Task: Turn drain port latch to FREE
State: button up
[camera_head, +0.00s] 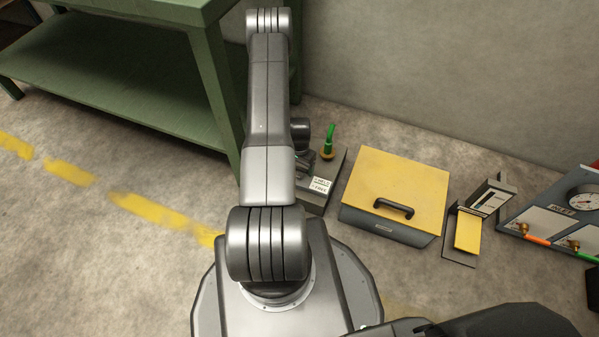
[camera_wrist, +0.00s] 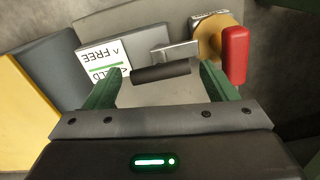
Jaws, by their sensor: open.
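The drain port latch shows in the wrist view as a dark cylindrical grip (camera_wrist: 160,72) on a silver metal piece (camera_wrist: 175,50). Beside it a white label (camera_wrist: 104,60) reads FREE, upside down, with a second word partly covered by a finger. My gripper (camera_wrist: 161,78) is open, with one green finger on each side of the dark grip. I cannot tell whether either finger touches it. In the head view the grey unit (camera_head: 335,180) with its white label (camera_head: 320,185) stands on the floor, partly behind my arm. My gripper is hidden there.
A brass fitting with a red block (camera_wrist: 235,55) is close to the right finger. The head view shows a green piece on brass (camera_head: 328,145), a yellow-lidded box (camera_head: 398,185), a small yellow-flapped unit (camera_head: 467,232), a gauge panel (camera_head: 560,222) and a green bench (camera_head: 120,80).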

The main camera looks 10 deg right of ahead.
jog(key=shift+f+b, duration=0.3)
jog(key=shift+f, duration=1.35)
jog(key=c, duration=0.6)
